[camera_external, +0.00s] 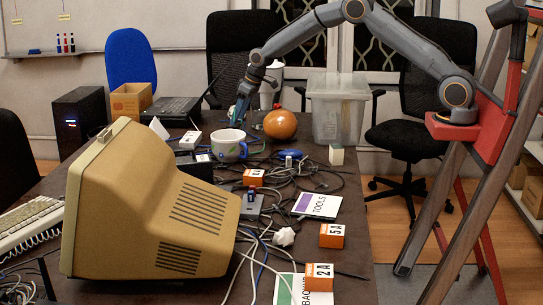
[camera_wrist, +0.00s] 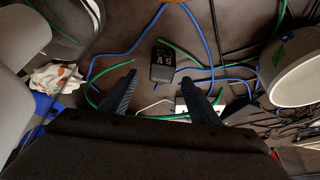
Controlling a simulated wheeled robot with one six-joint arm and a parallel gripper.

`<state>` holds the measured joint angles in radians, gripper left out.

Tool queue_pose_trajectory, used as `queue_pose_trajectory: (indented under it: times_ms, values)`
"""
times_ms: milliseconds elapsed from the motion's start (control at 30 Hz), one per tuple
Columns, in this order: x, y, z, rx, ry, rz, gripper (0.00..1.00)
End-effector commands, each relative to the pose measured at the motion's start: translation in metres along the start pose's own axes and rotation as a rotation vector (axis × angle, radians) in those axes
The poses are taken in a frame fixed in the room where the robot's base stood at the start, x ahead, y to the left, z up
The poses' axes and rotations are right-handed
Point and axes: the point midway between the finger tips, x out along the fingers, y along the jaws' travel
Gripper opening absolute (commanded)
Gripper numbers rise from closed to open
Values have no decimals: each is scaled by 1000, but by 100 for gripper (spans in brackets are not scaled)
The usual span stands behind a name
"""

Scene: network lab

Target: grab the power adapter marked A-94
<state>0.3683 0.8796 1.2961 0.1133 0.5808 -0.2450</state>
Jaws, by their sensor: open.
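A small black power adapter (camera_wrist: 162,66) lies on the dark table in the wrist view, with pale marks on its top that are too small to read surely. My gripper (camera_wrist: 159,78) is open, its two dark fingers spread on either side below the adapter in the picture. Nothing is between the fingertips except table and cables. In the external view my gripper (camera_external: 237,116) points down at the far part of the table, just behind the white mug. The adapter cannot be made out there.
Blue and green cables (camera_wrist: 208,40) run close around the adapter. A crumpled paper (camera_wrist: 55,78) lies left in the wrist view. A beige monitor (camera_external: 150,205) fills the near table.

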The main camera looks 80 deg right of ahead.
Motion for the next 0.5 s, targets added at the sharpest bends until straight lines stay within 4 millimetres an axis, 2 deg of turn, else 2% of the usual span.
queue_pose_trajectory:
  times_ms: [500]
  values:
    - [55,-4,1,-1,-1,0,56]
